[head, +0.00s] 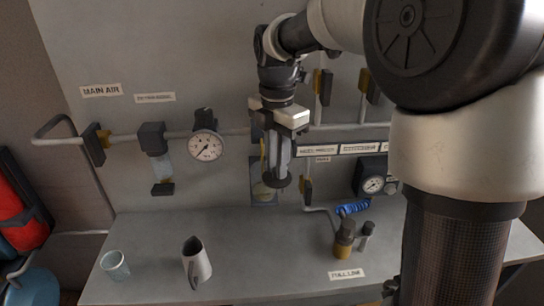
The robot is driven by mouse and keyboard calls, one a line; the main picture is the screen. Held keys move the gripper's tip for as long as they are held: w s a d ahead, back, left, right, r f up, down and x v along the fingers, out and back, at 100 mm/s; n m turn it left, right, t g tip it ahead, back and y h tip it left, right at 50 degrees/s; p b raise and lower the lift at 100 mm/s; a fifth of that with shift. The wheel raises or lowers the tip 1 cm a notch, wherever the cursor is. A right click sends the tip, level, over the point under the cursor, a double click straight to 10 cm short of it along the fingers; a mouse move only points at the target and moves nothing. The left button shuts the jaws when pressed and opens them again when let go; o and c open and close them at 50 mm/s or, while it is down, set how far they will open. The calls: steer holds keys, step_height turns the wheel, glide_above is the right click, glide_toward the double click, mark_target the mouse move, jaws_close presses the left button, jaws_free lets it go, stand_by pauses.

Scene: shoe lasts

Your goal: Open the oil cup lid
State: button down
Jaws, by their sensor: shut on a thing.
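My gripper (278,172) points down in front of the wall panel, right of the round gauge. It is shut on a grey, upright piece with a dark, wider lower end (277,182); I cannot tell whether this is the oil cup lid. A brass-coloured cup with a dark top (344,240) stands on the bench at the right, clear of my gripper. I cannot tell which of these fittings is the oil cup, or see its lid clearly.
A grey-white pitcher (197,264) and a small pale cup (115,265) stand on the bench (250,245). A pressure gauge (206,146), a filter unit (157,160) and pipes line the panel. A blue coil (352,208) lies at the right. The bench middle is clear.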

steer(key=shift+s+d+r+n+p, duration=0.1)
steer(key=shift+d+n+p, duration=0.2)
steer(key=shift+n, duration=0.45)
steer(key=shift+s+d+n+p, duration=0.1)
steer(key=shift+d+n+p, duration=0.15)
steer(key=shift+n, duration=0.5)
steer(key=shift+d, duration=0.1)
steer(key=c, duration=1.6)
jaws_free()
steer(key=shift+c, duration=0.2)
step_height(320, 180, up, 17)
steer(key=p, duration=0.1)
steer(key=shift+r, duration=0.15)
